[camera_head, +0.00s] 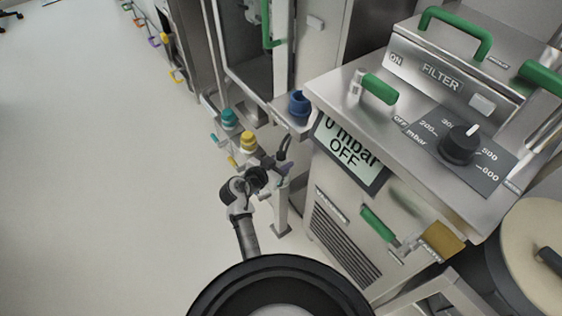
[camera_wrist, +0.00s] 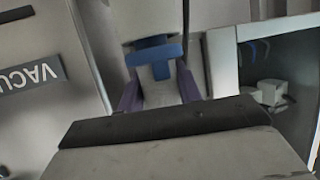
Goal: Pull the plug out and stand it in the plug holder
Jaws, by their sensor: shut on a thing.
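My gripper (camera_head: 284,171) is beside the left side of the vacuum cabinet, low in the head view. Its purple fingers (camera_wrist: 158,92) in the wrist view are shut on the plug (camera_wrist: 154,72), a grey body with a blue band across it. In the head view the plug is mostly hidden by my wrist; a dark cable (camera_head: 284,146) rises near my fingers. I cannot tell whether the plug's far end is still in a socket. A blue round cup (camera_head: 298,103) on a metal ledge above may be the plug holder; it looks empty.
The cabinet with the pressure display (camera_head: 350,151) stands right of my gripper. Teal (camera_head: 229,117) and yellow (camera_head: 248,141) caps sit left of it. A metal post (camera_head: 281,212) stands below my gripper. The floor (camera_head: 110,190) on the left is clear.

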